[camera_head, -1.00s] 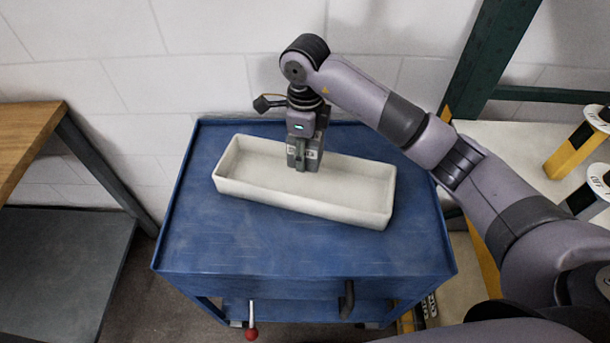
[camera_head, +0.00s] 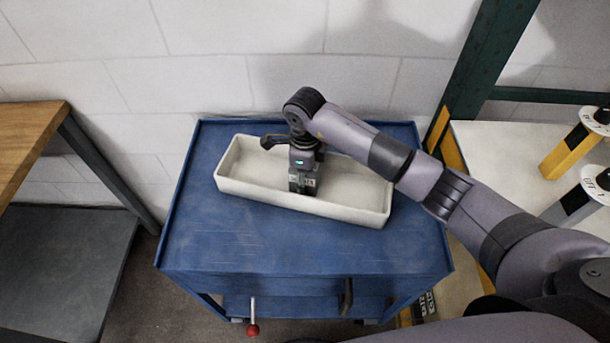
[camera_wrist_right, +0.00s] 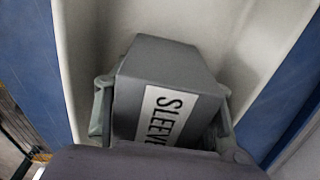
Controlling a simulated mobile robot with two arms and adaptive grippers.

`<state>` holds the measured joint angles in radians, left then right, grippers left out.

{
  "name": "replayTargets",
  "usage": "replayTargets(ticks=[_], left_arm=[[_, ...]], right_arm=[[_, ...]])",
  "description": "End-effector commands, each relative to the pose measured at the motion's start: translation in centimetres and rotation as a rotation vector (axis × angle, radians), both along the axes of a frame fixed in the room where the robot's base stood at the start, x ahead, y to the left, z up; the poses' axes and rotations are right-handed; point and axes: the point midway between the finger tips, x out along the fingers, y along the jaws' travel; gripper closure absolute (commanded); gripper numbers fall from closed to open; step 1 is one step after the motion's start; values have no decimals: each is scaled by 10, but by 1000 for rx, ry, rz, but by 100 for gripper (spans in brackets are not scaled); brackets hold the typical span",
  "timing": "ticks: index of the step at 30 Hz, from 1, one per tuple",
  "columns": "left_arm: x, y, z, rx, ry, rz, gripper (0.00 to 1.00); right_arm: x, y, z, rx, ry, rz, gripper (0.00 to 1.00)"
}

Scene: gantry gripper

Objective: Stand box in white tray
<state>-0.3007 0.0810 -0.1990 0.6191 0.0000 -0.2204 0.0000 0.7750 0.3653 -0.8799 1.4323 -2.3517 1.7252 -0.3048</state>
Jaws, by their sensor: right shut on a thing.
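The white tray (camera_head: 250,192) lies on top of a blue cart. My right gripper (camera_head: 303,186) reaches down into the middle of the tray, near its front wall. In the right wrist view the gripper (camera_wrist_right: 162,112) is shut on a grey box (camera_wrist_right: 160,62) with a white label reading "SLEEVE", with a finger on each side. The tray's pale floor and walls (camera_wrist_right: 245,50) show around the box. The box's lower end is hidden, so I cannot tell whether it touches the tray floor. My left gripper is not in view.
The blue cart top (camera_head: 290,245) has free room in front of the tray. A wooden-topped bench (camera_head: 28,140) stands at the left. A green post (camera_head: 480,75) and a pale table (camera_head: 500,150) with yellow and grey blocks are at the right.

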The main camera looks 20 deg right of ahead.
Motion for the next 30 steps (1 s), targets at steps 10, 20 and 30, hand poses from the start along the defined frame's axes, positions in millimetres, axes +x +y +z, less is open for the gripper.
replayTargets(ticks=[10,20,30], left_arm=[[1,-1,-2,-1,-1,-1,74],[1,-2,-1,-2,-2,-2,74],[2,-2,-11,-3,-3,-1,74]], right_arm=[[0,0,-2,0,0,0,33],[0,0,-1,0,0,0,30],[2,0,45,0,-7,1,30]])
